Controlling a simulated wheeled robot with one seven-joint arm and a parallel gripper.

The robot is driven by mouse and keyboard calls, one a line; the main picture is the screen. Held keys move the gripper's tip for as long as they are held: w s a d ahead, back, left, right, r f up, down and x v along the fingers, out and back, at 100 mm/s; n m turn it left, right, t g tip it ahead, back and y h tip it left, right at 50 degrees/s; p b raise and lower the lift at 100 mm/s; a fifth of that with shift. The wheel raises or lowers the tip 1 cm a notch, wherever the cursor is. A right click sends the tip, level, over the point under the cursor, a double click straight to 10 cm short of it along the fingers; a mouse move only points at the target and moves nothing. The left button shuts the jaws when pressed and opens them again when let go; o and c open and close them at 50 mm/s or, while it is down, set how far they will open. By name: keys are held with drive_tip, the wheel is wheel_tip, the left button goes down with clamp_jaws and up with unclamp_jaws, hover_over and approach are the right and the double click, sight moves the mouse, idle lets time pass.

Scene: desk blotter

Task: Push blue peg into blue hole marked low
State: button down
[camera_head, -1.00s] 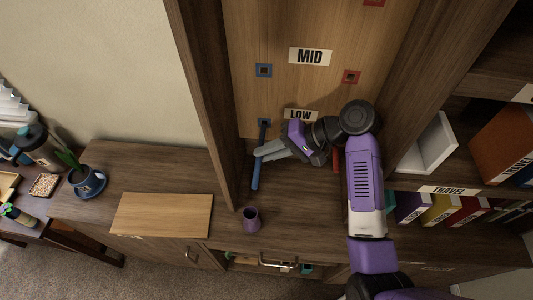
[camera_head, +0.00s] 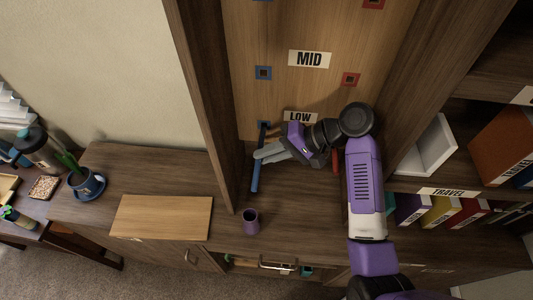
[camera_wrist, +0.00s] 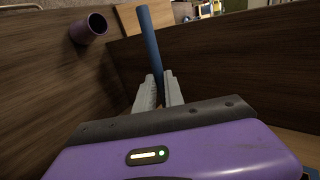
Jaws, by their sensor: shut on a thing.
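The blue peg (camera_head: 256,172) is a long rod held in my gripper (camera_head: 260,155), below the LOW label (camera_head: 300,116). In the head view its upper, dark end lies at the blue hole marked low (camera_head: 262,125); I cannot tell how deep it sits. In the wrist view the blue peg (camera_wrist: 151,42) stands between the fingertips of my gripper (camera_wrist: 159,85) and extends away past them. A red peg (camera_head: 336,160) shows beside my gripper, partly hidden by the arm.
A purple cup (camera_head: 251,221) stands on the shelf surface below the peg. A wooden side panel (camera_head: 205,100) rises left of the board. Blue and red holes flank the MID label (camera_head: 310,58). A wooden board (camera_head: 161,216) and a potted plant (camera_head: 86,182) lie further left.

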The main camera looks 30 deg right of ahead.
sight(264, 136)
drive_tip(key=shift+w+d+b, duration=0.1)
drive_tip(key=shift+w+d, duration=0.6)
drive_tip(key=shift+w, duration=0.25)
drive_tip(key=shift+w+d+b, duration=0.15)
drive_tip(key=shift+w+d, duration=0.55)
drive_tip(key=shift+w, duration=0.25)
drive_tip(key=shift+w+d+b, duration=0.1)
drive_tip(key=shift+w+d, duration=0.6)
drive_tip(key=shift+w, duration=0.25)
idle(0.7)
drive_tip(key=c, duration=1.3)
unclamp_jaws()
drive_tip(key=shift+c, duration=0.2)
wheel_tip(264, 136, up, 20)
drive_tip(key=shift+r, duration=0.1)
